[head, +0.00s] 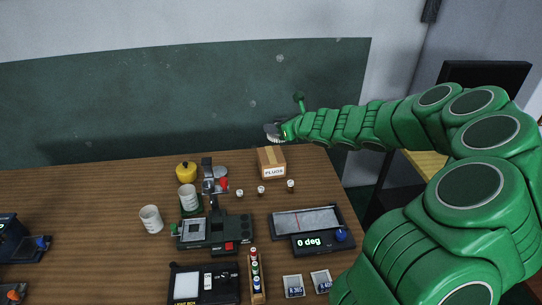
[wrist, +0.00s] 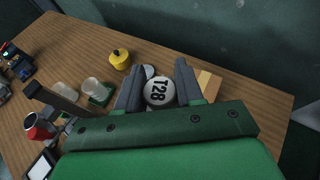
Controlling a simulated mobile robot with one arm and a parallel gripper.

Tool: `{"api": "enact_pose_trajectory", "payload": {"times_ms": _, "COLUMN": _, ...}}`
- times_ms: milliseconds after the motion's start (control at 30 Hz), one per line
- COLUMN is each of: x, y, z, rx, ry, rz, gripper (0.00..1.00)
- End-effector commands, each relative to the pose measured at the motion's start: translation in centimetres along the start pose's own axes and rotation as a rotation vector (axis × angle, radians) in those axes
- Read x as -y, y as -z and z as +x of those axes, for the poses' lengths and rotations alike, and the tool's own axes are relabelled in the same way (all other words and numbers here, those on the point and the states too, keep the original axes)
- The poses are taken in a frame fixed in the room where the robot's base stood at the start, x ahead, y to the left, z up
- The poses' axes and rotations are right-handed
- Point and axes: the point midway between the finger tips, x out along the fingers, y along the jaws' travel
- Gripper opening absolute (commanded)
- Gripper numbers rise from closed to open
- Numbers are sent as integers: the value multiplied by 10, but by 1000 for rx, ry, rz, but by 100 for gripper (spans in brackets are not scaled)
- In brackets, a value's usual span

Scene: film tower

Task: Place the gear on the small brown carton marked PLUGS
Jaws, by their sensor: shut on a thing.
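The gear (wrist: 160,92) is a round, pale piece marked T28 and sits between the two fingers of my gripper (wrist: 161,70), which is shut on it. In the head view the gear (head: 273,131) shows as a grey toothed disc at the tip of my gripper (head: 285,131), in the air above the back of the table. The small brown carton marked PLUGS (head: 271,164) stands on the table below the gear, apart from it. In the wrist view the carton (wrist: 208,84) is partly hidden behind the right finger.
The wooden table (head: 100,200) has several white cups, a yellow pot (head: 186,171) and a green device (head: 215,232) left of the carton. Several small white-topped pieces (head: 261,190) stand in front of the carton. A display reading 0 deg (head: 310,242) lies nearer on the right.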

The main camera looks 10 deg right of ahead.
Motion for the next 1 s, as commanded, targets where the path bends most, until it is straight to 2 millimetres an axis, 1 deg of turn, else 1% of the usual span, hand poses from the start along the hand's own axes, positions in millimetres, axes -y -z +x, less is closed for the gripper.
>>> {"api": "enact_pose_trajectory", "payload": {"times_ms": 100, "x": 0, "y": 20, "z": 8, "rx": 0, "ry": 1, "rz": 4, "gripper": 5}}
{"api": "enact_pose_trajectory", "payload": {"times_ms": 200, "x": 0, "y": 34, "z": 14, "rx": -1, "ry": 1, "rz": 4, "gripper": 5}}
{"api": "enact_pose_trajectory", "payload": {"times_ms": 333, "x": 0, "y": 46, "z": 19, "rx": -1, "ry": 0, "rz": 2, "gripper": 5}}
{"api": "enact_pose_trajectory", "payload": {"times_ms": 467, "x": 1, "y": 52, "z": 23, "rx": -2, "ry": 0, "rz": 1, "gripper": 5}}
{"api": "enact_pose_trajectory", "payload": {"times_ms": 567, "x": 5, "y": 54, "z": 30, "rx": -5, "ry": 0, "rz": 0, "gripper": 5}}
{"api": "enact_pose_trajectory", "payload": {"times_ms": 1000, "x": 36, "y": 58, "z": 77, "rx": -2, "ry": 2, "rz": -3, "gripper": 5}}
